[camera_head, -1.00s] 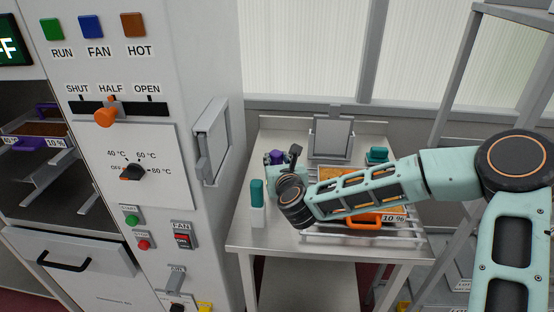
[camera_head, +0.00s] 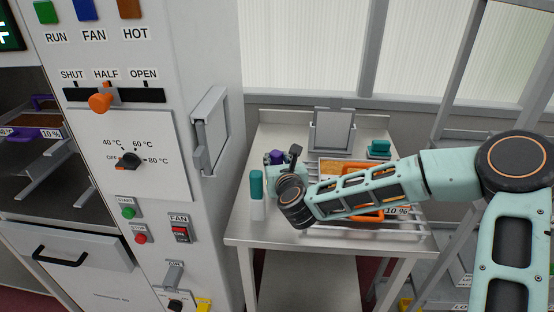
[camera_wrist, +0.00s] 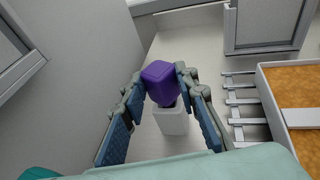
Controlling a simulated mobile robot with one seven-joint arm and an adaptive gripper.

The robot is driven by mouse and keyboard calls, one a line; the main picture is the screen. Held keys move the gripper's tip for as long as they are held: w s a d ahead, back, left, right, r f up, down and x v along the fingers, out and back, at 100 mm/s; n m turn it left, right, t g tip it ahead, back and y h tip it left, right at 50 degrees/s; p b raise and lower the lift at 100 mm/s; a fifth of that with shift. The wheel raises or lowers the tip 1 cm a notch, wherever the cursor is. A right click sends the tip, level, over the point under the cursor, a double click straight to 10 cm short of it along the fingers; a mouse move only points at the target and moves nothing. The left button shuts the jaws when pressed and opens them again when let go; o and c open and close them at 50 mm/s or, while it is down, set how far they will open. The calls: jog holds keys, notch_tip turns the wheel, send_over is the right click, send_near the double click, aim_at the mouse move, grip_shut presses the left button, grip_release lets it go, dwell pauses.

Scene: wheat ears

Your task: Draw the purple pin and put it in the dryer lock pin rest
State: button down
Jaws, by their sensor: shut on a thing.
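A purple block-shaped piece (camera_wrist: 161,82), which I take to be the purple pin, is between the fingertips of my gripper (camera_wrist: 160,76) in the wrist view. My gripper is shut on it. Directly below it is a white block (camera_wrist: 172,122); I cannot tell whether the purple piece is seated in it or just above it. In the head view the purple top (camera_head: 276,157) shows just beyond my gripper (camera_head: 284,172), over the metal table (camera_head: 246,228). My wrist hides the white block there. I cannot tell which thing is the dryer lock pin rest.
A teal-topped white piece (camera_head: 257,195) stands left of my gripper. An orange-handled tray (camera_head: 345,167) sits on a rack under my arm. A grey panel (camera_head: 334,130) and a teal item (camera_head: 379,149) are behind. The dryer (camera_head: 120,130) with its grey side bracket (camera_head: 210,130) is at left.

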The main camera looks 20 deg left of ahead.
jog(key=shift+f+b, duration=0.45)
jog(key=shift+f, duration=0.15)
jog(key=c, duration=1.4)
grip_release()
jog(key=shift+r, duration=0.1)
jog(key=shift+c, duration=0.2)
